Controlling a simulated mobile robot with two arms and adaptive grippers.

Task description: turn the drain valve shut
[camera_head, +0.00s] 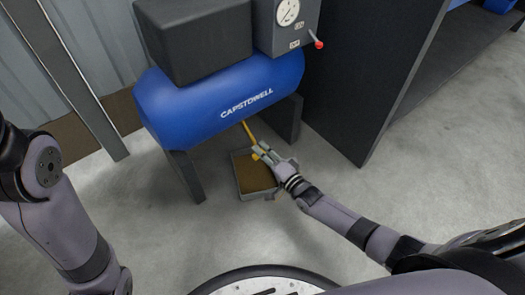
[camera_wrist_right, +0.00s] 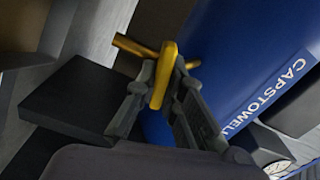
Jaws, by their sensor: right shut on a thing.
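The drain valve is a yellow pipe (camera_head: 248,131) that comes down from the underside of the blue tank (camera_head: 205,105) marked CAPSTOWELL. Its yellow handle (camera_wrist_right: 164,72) shows in the right wrist view, lying across the pipe (camera_wrist_right: 132,47) as seen from there. My right gripper (camera_head: 262,154) is shut on the handle, with one finger on each side of it. In the head view the fingers hide part of the handle. I cannot tell whether the valve is open or closed. My left arm shows at the left, but its gripper is outside the view.
A tray (camera_head: 240,182) with a brown inside sits on the floor below the valve. The tank's dark legs (camera_head: 184,175) stand to either side. A gauge box (camera_head: 288,30) with a red-tipped lever is above. A dark cabinet (camera_head: 350,75) stands right. The concrete floor in front is clear.

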